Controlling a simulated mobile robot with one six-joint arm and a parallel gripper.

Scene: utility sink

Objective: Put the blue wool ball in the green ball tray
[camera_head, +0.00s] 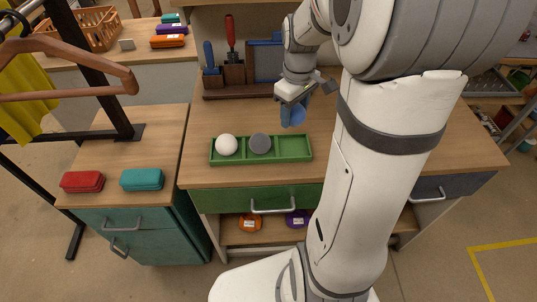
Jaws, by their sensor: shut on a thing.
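The green ball tray (222,160) lies on the wooden counter top near its front edge. A white ball (226,145) sits in its left part and a dark grey ball (260,143) sits in its middle part. The right part of the tray is empty. My gripper (292,108) is above the counter, behind and over the right end of the tray. It is shut on the blue wool ball (297,117), which shows just below the fingers. The fingers partly blend with the ball, so the exact grip is hard to see.
A wooden tool rack (233,75) with red and blue handled tools stands at the back of the counter. A red case (82,181) and a teal case (142,179) lie on the left cabinet. A clothes rack stands at the far left. My arm hides the counter's right side.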

